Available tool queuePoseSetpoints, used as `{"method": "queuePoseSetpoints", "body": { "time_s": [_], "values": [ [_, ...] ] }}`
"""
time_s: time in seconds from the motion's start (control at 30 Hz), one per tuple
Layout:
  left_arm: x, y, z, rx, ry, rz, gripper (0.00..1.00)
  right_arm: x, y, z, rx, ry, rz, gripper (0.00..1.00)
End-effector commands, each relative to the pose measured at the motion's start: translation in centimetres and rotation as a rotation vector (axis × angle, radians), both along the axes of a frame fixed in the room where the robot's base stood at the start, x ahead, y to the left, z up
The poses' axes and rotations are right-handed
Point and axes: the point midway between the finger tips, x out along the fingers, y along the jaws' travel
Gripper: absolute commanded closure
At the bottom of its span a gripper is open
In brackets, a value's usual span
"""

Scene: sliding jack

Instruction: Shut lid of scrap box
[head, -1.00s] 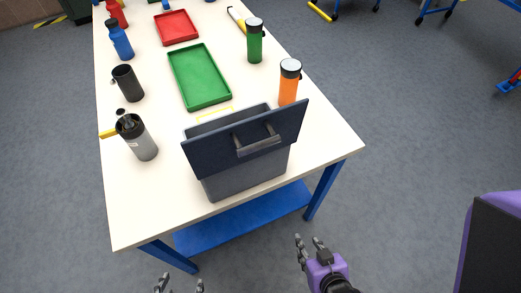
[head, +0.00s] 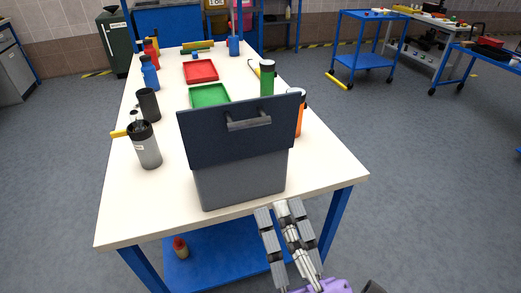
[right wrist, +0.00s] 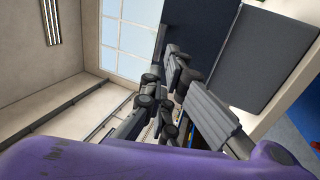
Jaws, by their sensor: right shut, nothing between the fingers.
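The scrap box (head: 240,182) is a dark grey box near the front end of the white table. Its dark blue lid (head: 215,140) stands open at the near side, with a grey handle (head: 249,121) facing me. The inside is hidden behind the lid. My right gripper (head: 274,208) is shut and empty, just in front of the table's near edge, below and right of the lid and apart from the box. In the right wrist view, its fingers (right wrist: 174,62) point up beside the lid (right wrist: 198,30) and the box wall (right wrist: 247,62). My left gripper is out of view.
An orange bottle (head: 301,118) stands behind the box on the right, and a green bottle (head: 267,78) farther back. A grey bottle (head: 147,148) and black cup (head: 149,104) stand left. Green (head: 209,94) and red (head: 201,70) trays lie behind. The table's front right corner is clear.

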Motion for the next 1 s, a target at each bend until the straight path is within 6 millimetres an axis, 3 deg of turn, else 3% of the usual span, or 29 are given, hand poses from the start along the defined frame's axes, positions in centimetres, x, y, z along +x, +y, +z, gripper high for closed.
{"method": "queuePoseSetpoints", "body": {
  "time_s": [0.27, 0.5, 0.7, 1.0],
  "values": [
    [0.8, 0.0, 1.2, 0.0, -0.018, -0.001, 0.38, 2.2, 0.8, 1.0, -0.006, -0.004, 0.006, 1.0],
    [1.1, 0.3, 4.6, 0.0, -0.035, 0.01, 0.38, 7.2, 2.3, 3.4, 0.0, -0.006, 0.002, 1.0],
    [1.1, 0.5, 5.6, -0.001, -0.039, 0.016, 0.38, 10.4, 3.4, 4.3, 0.001, -0.002, 0.0, 1.0],
    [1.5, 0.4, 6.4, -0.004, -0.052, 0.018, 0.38, 12.4, 3.9, 4.4, 0.004, 0.006, 0.0, 1.0]
  ]
}}
